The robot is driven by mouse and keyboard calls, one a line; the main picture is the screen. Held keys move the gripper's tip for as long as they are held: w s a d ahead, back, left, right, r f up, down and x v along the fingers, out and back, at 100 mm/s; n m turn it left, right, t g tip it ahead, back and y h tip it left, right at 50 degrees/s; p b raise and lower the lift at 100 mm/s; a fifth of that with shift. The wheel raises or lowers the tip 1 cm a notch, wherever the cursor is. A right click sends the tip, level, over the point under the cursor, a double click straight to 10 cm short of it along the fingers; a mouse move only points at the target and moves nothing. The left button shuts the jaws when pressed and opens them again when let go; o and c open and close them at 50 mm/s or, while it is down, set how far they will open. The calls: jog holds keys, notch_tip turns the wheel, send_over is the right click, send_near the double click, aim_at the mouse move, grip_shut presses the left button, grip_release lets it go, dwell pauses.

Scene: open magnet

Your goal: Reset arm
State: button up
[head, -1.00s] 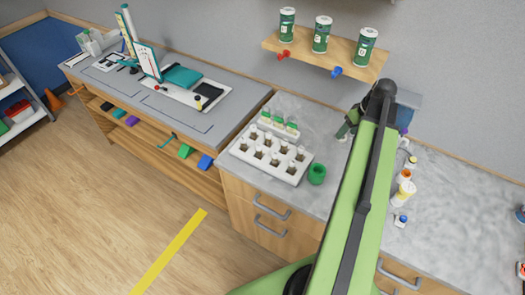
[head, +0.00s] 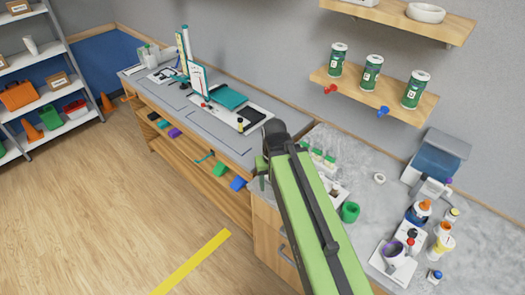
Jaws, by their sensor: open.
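My arm reaches up from the bottom of the head view, with its dark elbow over the seam between the grey workbench (head: 205,125) and the marble counter (head: 365,165). My gripper (head: 262,175) hangs below the elbow, small and partly hidden, near the counter's left end. It is open, and I see nothing held in it. A white vial rack (head: 341,191) on the counter is mostly hidden behind my arm. A green cup (head: 350,212) stands just right of the arm.
A blue-grey device (head: 436,160) and several bottles, including a yellow-white one (head: 441,240), stand at the counter's right. A wall shelf (head: 390,102) holds three green canisters. A storage rack (head: 55,92) stands at left. The wooden floor (head: 125,205) is clear, with a yellow stripe (head: 192,262).

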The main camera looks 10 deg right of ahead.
notch_tip(320, 180, down, 13)
jog(key=b, duration=1.2)
jog(key=shift+f, duration=0.1)
